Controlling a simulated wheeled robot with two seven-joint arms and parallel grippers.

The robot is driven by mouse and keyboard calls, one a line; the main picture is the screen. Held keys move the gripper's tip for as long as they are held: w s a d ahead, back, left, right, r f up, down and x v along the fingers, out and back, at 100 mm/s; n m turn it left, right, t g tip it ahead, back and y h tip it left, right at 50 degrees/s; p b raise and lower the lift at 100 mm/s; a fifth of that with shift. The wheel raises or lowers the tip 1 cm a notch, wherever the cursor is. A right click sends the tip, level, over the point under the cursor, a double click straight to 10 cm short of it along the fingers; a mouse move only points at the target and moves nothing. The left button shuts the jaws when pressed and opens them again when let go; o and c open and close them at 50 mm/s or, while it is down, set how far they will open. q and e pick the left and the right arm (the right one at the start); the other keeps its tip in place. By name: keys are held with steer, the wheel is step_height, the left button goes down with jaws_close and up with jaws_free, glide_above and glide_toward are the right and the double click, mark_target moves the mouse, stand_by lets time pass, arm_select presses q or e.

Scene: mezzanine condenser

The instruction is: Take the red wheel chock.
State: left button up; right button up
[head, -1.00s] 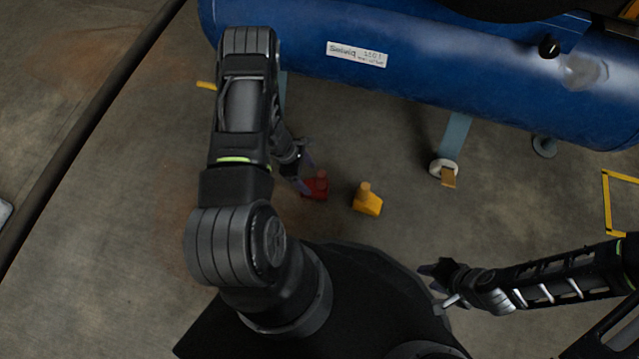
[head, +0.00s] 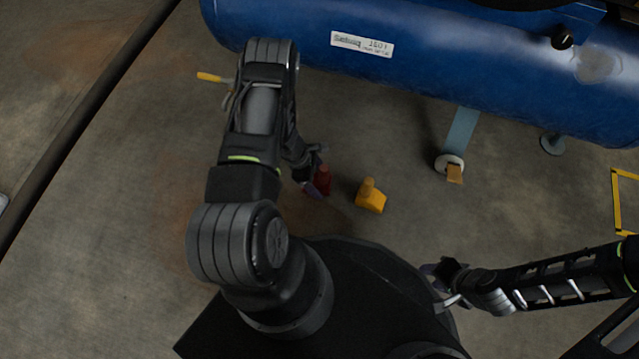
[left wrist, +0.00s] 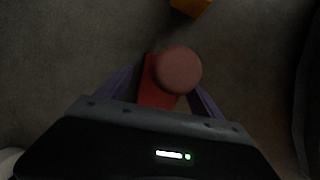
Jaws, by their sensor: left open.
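The red wheel chock (head: 324,181) lies on the concrete floor, partly hidden by my left gripper in the head view. In the left wrist view the chock (left wrist: 154,88) shows a red body and a round, duller red knob on top. My left gripper (head: 316,176) is at the chock. In the left wrist view its two purplish fingers (left wrist: 160,92) are apart, one on each side of the chock; I cannot tell whether they touch it. My right gripper (head: 440,283) is at the lower right, away from the chock; its jaw state is unclear.
A yellow chock (head: 370,198) stands on the floor just right of the red one. A large blue tank (head: 450,70) on grey legs spans the top. A yellow-handled item (head: 210,77) lies behind my left arm. A dark pipe (head: 90,120) runs along the left. Floor between is clear.

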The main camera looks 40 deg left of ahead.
arm_select(q)
steer(key=shift+w+d+f, duration=0.1)
steer(key=shift+d+f, duration=0.1)
steer(key=shift+f, duration=0.25)
steer(key=shift+c, duration=0.5)
jaws_close()
stand_by(0.4)
steer(key=shift+r, duration=0.1)
